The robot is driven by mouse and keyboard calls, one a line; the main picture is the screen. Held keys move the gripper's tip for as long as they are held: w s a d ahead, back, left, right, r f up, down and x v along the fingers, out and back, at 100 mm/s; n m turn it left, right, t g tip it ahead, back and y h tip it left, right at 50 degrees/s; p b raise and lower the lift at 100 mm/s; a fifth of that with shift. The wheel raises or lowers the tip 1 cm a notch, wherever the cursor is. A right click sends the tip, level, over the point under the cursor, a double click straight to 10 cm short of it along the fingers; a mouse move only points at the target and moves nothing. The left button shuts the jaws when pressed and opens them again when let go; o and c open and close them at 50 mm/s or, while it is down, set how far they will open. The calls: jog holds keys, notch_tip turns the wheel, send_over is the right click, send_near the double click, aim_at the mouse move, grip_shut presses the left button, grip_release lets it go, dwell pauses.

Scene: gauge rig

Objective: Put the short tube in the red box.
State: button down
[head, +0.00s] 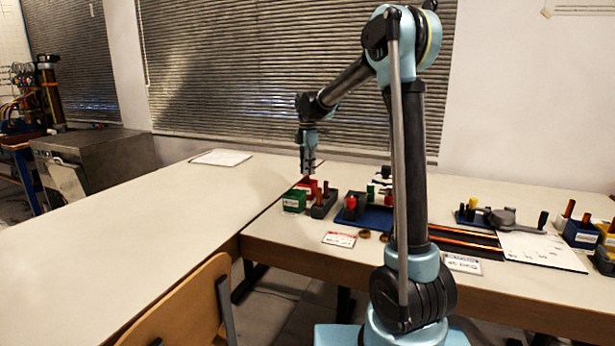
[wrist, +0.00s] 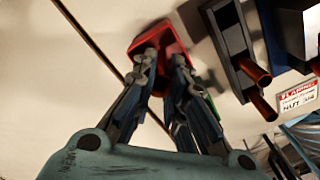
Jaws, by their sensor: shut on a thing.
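The red box (head: 311,187) stands on the right-hand table near its left edge, beside a green box. My gripper (head: 308,172) points down just above the red box. In the wrist view my fingertips (wrist: 165,62) lie over the red box (wrist: 143,42), covering part of its opening. The fingers are shut on a small copper-coloured piece, the short tube (head: 307,178), which barely shows below the tips in the head view. In the wrist view the fingers hide it. I cannot tell whether its lower end is inside the box.
The green box (head: 292,203) and a dark rack (head: 321,211) with copper tubes (wrist: 255,72) stand close by. A blue tray (head: 377,220) with red and green parts lies to the right. The left table (head: 130,235) is mostly clear.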

jog(key=shift+f, duration=1.25)
jog(key=c, duration=1.6)
grip_release()
notch_tip(320, 180, up, 12)
jog(key=shift+r, duration=0.1)
